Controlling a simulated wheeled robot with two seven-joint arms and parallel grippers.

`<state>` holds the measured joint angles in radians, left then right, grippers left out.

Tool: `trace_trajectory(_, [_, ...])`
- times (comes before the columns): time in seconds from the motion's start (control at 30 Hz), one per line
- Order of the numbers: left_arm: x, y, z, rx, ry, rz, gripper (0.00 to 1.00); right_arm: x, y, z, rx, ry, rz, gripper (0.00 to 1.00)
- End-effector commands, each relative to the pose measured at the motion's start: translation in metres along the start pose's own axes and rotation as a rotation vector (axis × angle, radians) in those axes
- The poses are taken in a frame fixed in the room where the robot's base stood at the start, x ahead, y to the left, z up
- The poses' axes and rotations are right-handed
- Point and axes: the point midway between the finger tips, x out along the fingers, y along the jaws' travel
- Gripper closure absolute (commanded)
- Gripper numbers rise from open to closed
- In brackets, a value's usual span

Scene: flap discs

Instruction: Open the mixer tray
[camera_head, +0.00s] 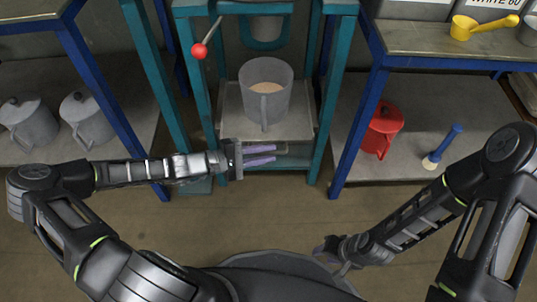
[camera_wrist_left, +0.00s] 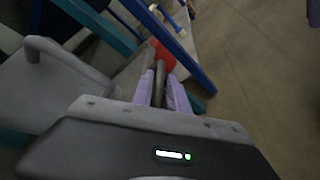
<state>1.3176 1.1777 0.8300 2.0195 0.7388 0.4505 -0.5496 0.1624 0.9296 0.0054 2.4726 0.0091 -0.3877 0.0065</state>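The mixer is a teal frame with a pale tray (camera_head: 231,120) low at its middle. A grey jug (camera_head: 278,112) with pale contents stands upright on the tray; it also shows in the left wrist view (camera_wrist_left: 60,90). My left gripper (camera_head: 262,155) is at the tray's front edge, its purple fingers pointing right. In the left wrist view, my left gripper's fingers (camera_wrist_left: 160,90) lie on both sides of a thin grey-brown bar. Whether they press on it is unclear. My right gripper (camera_head: 328,250) is low, near my base, away from the mixer; its fingers are hard to make out.
A red-knobbed lever (camera_head: 199,50) sticks out at the mixer's upper left. Grey lidded jugs (camera_head: 86,120) stand on the left shelf. A red jug (camera_head: 382,130) and a blue-handled brush (camera_head: 442,147) are on the right shelf. A yellow scoop (camera_head: 466,27) lies above. The floor in front is clear.

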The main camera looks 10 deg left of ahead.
Motion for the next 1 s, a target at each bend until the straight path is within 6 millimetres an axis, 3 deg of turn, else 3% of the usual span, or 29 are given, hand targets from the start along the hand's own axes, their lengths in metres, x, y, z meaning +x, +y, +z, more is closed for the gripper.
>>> trace_trajectory(0.37, [0.0091, 0.0005, 0.0002, 0.001, 0.001, 0.0, 0.8, 0.0032, 0.0007, -0.0006, 0.0, 0.002, 0.0, 0.64])
trace_trajectory(0.6, [0.0089, 0.0003, 0.0002, 0.001, 0.001, -0.001, 0.99, 0.0031, 0.0008, -0.0006, 0.0, 0.002, 0.0, 0.64])
trace_trajectory(1.0, [0.0088, -0.0002, 0.0001, 0.001, 0.001, -0.001, 1.0, 0.0031, 0.0008, -0.0006, 0.0, 0.002, 0.0, 0.64])
